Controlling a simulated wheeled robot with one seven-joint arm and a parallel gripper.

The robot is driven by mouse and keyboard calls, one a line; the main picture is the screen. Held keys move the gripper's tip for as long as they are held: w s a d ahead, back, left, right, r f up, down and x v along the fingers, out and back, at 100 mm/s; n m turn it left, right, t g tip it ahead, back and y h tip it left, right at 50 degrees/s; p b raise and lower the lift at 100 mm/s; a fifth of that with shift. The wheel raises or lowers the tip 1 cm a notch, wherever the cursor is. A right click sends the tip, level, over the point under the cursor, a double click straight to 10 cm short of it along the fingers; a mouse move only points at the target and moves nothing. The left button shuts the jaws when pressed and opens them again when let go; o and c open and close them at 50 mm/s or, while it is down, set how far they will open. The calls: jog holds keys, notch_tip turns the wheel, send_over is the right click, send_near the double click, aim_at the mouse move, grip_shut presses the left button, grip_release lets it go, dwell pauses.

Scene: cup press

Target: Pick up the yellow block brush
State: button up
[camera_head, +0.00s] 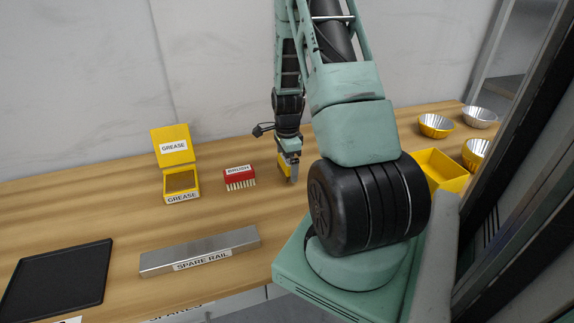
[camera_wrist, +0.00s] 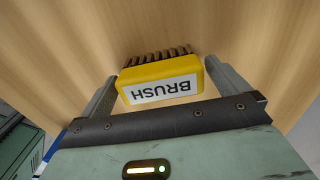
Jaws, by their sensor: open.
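The yellow block brush (camera_wrist: 160,72) has a white BRUSH label and dark bristles. In the wrist view it lies between the two open fingers of my gripper (camera_wrist: 160,95), with the label facing the camera. Wood shows beyond it; I cannot tell whether the fingers touch its ends. In the head view my gripper (camera_head: 290,165) is low over the table, and a small part of the yellow brush (camera_head: 283,168) shows beside it. The rest of the brush is hidden behind the gripper there.
A red brush (camera_head: 239,173) stands left of my gripper. A yellow grease box (camera_head: 182,196) has its lid open. A spare rail (camera_head: 200,250) and a black tray (camera_head: 60,280) lie nearer. A yellow bin (camera_head: 440,170) and metal cups (camera_head: 435,126) are at right.

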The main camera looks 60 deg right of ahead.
jog(key=shift+f, duration=0.55)
jog(key=c, duration=1)
jog(key=shift+r, duration=0.1)
notch_tip(320, 180, up, 10)
jog(key=shift+f+b, duration=0.1)
jog(key=shift+b, duration=0.5)
jog(key=o, duration=0.4)
jog(key=shift+c, duration=1.1)
